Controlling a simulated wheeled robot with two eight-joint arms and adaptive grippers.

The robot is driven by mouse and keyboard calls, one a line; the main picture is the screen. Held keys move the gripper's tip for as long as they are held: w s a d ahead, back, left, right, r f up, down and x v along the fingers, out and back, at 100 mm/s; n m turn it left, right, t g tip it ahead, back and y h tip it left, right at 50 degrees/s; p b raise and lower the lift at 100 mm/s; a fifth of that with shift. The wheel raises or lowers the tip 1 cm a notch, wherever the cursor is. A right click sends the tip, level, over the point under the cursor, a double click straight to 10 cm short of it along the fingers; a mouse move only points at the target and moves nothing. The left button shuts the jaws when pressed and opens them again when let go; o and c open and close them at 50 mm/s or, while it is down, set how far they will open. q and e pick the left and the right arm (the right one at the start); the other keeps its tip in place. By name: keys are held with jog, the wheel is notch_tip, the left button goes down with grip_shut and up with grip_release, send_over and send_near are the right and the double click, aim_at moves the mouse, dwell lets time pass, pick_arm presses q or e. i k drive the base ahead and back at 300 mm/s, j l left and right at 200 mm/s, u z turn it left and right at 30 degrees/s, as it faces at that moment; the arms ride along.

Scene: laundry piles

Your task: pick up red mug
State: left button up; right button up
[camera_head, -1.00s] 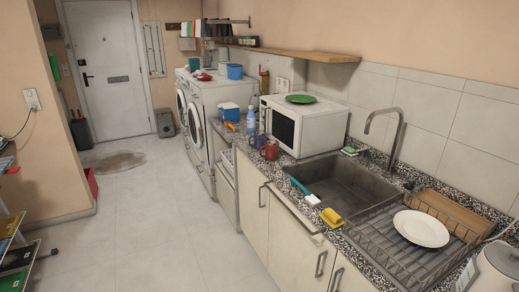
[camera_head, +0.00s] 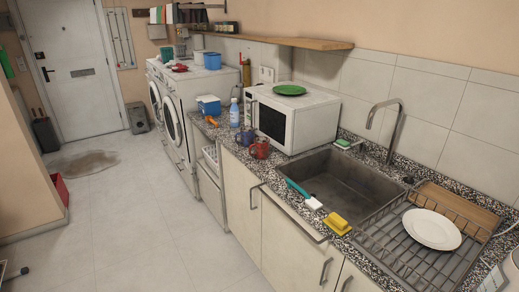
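A red mug (camera_head: 260,149) stands on the speckled counter, in front of the white microwave and near the left end of the sink. A blue mug (camera_head: 246,135) stands close behind it on the left, and the two overlap in the picture. A clear water bottle with a blue cap (camera_head: 234,113) is just beyond them. Neither of my grippers shows in the head view.
A microwave (camera_head: 290,117) with a green plate (camera_head: 289,90) on top backs the mugs. The sink (camera_head: 340,179) has a brush (camera_head: 304,193) and yellow sponge (camera_head: 337,223) at its front edge. A dish rack (camera_head: 388,238) holds a white plate.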

aim_at(261, 144)
jog(key=i+j+z, duration=0.1)
jog(key=z, duration=0.35)
jog(key=i+j+z, duration=0.15)
jog(key=z, duration=0.3)
jog(key=i+j+z, duration=0.15)
jog(key=z, duration=0.3)
